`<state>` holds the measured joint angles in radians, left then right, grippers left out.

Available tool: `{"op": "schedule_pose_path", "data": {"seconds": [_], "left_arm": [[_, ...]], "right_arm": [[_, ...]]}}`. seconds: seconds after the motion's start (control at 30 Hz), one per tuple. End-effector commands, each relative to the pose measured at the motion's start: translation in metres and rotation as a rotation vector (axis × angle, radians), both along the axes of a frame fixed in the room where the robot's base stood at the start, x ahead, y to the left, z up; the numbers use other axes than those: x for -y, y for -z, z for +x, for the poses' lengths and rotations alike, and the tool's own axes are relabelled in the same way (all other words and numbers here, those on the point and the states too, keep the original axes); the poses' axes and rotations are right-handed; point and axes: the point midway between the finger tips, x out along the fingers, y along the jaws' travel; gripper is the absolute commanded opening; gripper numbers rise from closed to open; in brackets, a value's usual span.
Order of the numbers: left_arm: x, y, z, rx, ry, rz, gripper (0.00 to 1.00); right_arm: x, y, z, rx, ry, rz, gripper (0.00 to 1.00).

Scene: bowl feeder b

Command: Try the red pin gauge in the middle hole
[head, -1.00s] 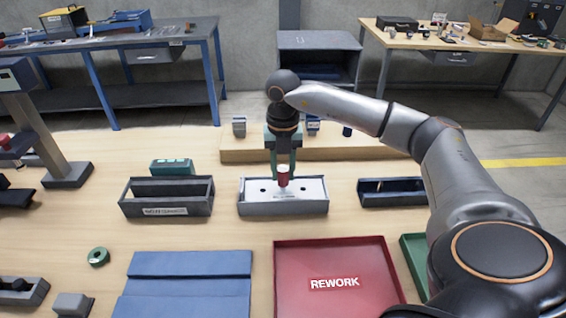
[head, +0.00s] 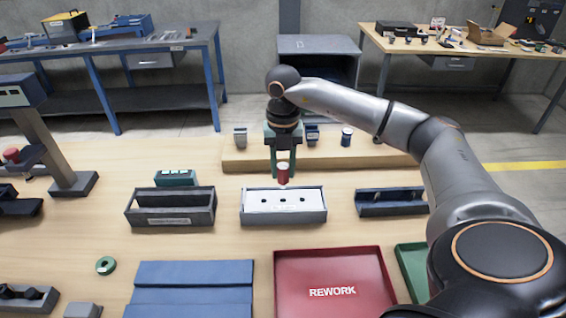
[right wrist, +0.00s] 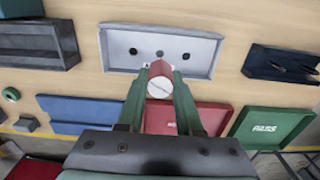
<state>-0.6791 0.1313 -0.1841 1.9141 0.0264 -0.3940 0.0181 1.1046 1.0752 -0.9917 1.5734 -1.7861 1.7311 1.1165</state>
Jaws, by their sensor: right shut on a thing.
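My right gripper (head: 283,170) is shut on the red pin gauge (head: 283,177), holding it upright above the fixture block. The grey block (head: 283,217) has a white top plate with a row of three dark holes. The middle hole (head: 282,200) shows uncovered below the pin. In the right wrist view the pin (right wrist: 160,80) sits between the green fingers, with its tip close to the middle hole (right wrist: 159,53) in the picture. The pin's lower tip is apart from the plate in the head view. My left gripper is not in view.
A dark open box (head: 170,220) stands left of the block, and a dark blue tray (head: 390,208) right of it. The red REWORK tray (head: 384,275) and a blue mat (head: 190,290) lie in front. A wooden shelf (head: 240,163) with small items stands behind.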

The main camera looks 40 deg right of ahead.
Motion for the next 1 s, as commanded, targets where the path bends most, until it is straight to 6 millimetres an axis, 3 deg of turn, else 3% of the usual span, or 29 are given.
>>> {"op": "schedule_pose_path", "data": {"seconds": [0.43, 1.0], "left_arm": [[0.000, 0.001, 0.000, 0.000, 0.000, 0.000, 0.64], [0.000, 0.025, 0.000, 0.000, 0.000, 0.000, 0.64]], "right_arm": [[0.000, 0.002, 0.000, 0.001, 0.000, 0.001, 0.00], [0.000, 0.041, 0.000, 0.001, 0.000, 0.001, 0.00]]}}
